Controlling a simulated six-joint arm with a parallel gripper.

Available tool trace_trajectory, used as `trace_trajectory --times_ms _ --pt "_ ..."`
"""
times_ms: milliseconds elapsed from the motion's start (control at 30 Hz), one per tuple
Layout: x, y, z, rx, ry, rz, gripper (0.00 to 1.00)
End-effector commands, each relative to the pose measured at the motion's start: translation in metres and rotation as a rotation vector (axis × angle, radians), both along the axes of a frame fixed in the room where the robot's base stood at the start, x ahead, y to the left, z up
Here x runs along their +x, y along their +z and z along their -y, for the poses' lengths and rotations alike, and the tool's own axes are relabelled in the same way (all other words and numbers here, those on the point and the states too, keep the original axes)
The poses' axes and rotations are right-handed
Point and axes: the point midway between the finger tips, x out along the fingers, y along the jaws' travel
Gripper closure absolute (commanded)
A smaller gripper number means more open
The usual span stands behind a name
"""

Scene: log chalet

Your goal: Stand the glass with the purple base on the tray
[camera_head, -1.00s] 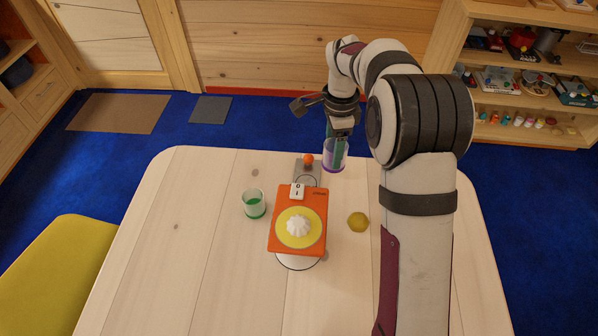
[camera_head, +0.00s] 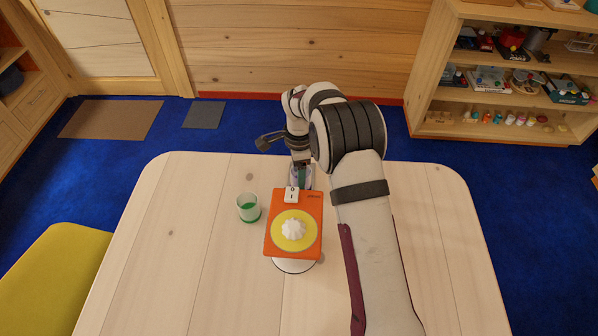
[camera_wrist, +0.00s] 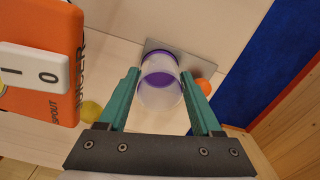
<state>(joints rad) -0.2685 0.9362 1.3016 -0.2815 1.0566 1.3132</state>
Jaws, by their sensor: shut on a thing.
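My gripper (camera_wrist: 160,76) is shut on the glass with the purple base (camera_wrist: 160,88), a clear cup between its green fingers. In the head view the glass (camera_head: 303,176) shows only in part, behind the orange juicer. The tray (camera_wrist: 188,60), a flat grey plate, lies by the purple base in the wrist view. I cannot tell whether the glass touches it. An orange ball (camera_wrist: 205,87) is beside the right finger.
The orange juicer (camera_head: 311,240), with a yellow disc and white cone, stands just in front of my gripper. A glass with a green base (camera_head: 248,208) stands to its left. A yellow fruit (camera_wrist: 90,110) shows in the wrist view. The table's left side is clear.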

Motion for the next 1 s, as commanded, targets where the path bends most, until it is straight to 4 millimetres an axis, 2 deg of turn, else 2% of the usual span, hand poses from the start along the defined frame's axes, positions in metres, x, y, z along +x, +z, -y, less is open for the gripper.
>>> trace_trajectory --times_ms 200,233,400,667,733,867,1000 --pt "0.000 -0.002 0.000 0.000 0.000 0.000 0.94" --pt "0.000 -0.002 0.000 0.000 0.000 -0.001 0.32" --pt "0.000 -0.002 0.000 0.000 0.000 0.000 0.04" --pt "0.000 -0.001 0.000 0.000 0.000 0.001 0.04" --pt "0.001 0.006 0.000 0.001 0.000 0.003 0.04" --pt "0.001 0.038 0.000 0.001 -0.001 0.006 0.04" --pt "0.001 0.079 0.000 0.001 0.000 0.006 0.04"
